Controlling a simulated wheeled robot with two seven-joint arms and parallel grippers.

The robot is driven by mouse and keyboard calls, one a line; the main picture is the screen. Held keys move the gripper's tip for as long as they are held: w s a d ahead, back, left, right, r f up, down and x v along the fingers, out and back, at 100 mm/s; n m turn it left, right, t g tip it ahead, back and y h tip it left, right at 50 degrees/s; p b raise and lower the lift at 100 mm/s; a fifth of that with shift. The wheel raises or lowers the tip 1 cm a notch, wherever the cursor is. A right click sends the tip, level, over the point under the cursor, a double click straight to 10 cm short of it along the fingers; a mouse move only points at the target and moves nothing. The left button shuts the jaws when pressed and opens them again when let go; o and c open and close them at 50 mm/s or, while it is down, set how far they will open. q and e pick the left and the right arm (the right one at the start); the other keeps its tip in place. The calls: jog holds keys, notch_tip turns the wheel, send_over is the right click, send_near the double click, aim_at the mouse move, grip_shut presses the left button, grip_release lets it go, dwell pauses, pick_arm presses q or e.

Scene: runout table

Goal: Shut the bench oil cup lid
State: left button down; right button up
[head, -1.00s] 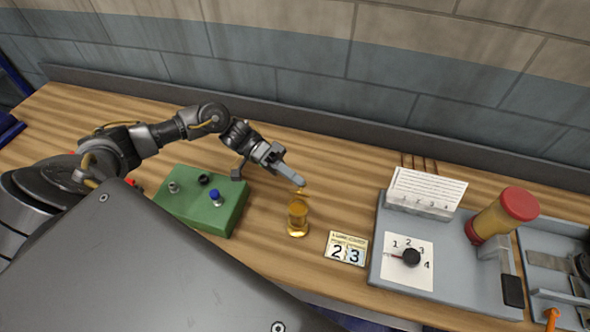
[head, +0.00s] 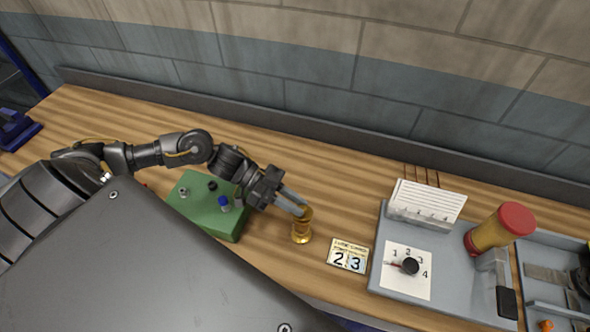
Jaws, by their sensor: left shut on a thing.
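The bench oil cup (head: 301,232) is a small amber, brass-coloured cup standing upright on the wooden bench, in the middle of the head view. My left gripper (head: 303,210) reaches in from the left, its grey fingers slanting down to the top of the cup. It is shut on the cup's lid (head: 308,211), which shows only as a small amber patch at the fingertips. The fingers hide most of the lid, so its exact angle cannot be told. My right gripper is not in view.
A green block (head: 213,207) with knobs stands left of the cup, under my left arm. A number card (head: 348,255) reading 2 3 lies right of it. Further right is a grey panel (head: 452,288) with a dial (head: 409,266), cards (head: 427,201) and a red-capped bottle (head: 500,229).

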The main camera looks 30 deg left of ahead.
pick_arm(q)
jog(key=shift+s+d+f+m+t+b, duration=0.15)
jog(key=shift+s+f+m+t+b, duration=0.25)
jog(key=shift+m, duration=0.5)
jog(key=shift+s, duration=0.1)
jog(key=c, duration=1.3)
grip_release()
jog(key=shift+t, duration=0.3)
jog(key=shift+s+a, duration=0.1)
jog(key=shift+a, duration=0.3)
jog(key=shift+r+b+v, duration=0.15)
jog(key=shift+b+v, duration=0.5)
jog(key=shift+v, duration=1.9)
jog(key=shift+r+b+v, duration=0.15)
jog(key=shift+b+v, duration=0.45)
jog(key=shift+v, duration=1.9)
jog(key=shift+d, duration=0.1)
